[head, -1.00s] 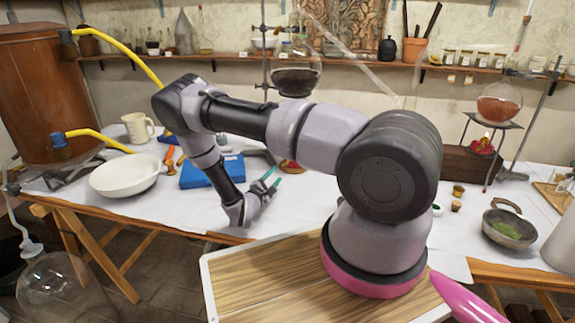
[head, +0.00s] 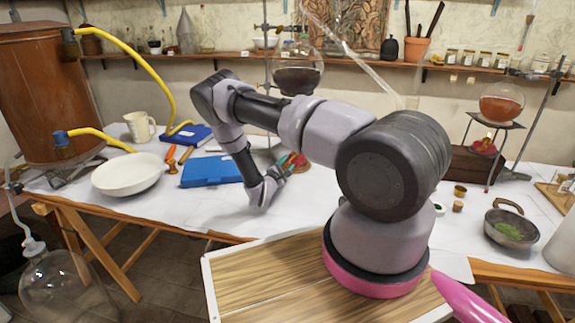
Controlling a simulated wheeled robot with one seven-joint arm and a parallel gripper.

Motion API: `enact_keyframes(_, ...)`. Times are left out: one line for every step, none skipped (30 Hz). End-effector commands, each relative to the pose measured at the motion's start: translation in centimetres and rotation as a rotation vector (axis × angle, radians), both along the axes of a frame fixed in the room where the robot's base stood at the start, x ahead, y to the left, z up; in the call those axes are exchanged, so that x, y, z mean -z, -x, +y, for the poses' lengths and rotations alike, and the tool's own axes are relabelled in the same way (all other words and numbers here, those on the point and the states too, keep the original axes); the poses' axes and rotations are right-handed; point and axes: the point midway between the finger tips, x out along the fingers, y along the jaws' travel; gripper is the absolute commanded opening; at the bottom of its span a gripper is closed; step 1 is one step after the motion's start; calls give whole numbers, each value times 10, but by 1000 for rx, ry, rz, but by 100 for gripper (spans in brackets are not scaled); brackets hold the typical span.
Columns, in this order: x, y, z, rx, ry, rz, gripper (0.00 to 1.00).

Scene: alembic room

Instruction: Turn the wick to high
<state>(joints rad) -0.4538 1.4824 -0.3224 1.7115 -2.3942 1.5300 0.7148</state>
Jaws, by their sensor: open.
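A small red and orange object (head: 284,160), perhaps the burner with the wick, sits on the white-covered table below the dark round flask (head: 297,78). My gripper (head: 297,164) is open with teal fingertips, right at this object in the picture and partly covering it. I cannot tell whether the fingers touch it. No wick knob or setting can be made out. Another small red burner (head: 484,146) stands under the amber flask (head: 501,104) at the right, with a faint glow above it.
Left of my gripper lie a blue case (head: 211,171), a white bowl (head: 127,174) and a mug (head: 139,127). A mortar-like grey bowl (head: 510,228) stands at the right. The table front (head: 225,215) below my gripper is clear.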

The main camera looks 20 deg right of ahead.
Motion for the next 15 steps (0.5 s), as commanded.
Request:
enact_keyframes(0,0,0,0,0,0,45)
enact_keyframes(0,0,0,0,0,0,45)
enact_keyframes(0,0,0,0,0,0,41)
enact_keyframes(0,0,0,0,0,0,30)
enact_keyframes(0,0,0,0,0,0,18)
enact_keyframes(0,0,0,0,0,0,3)
enact_keyframes(0,0,0,0,0,0,0)
enact_keyframes(0,0,0,0,0,0,0)
enact_keyframes(0,0,0,0,0,0,0)
enact_keyframes(0,0,0,0,0,0,0)
enact_keyframes(0,0,0,0,0,0,0)
enact_keyframes(0,0,0,0,1,1,0)
enact_keyframes(0,0,0,0,1,1,0)
enact_keyframes(0,0,0,0,3,3,0)
enact_keyframes(0,0,0,0,6,6,0)
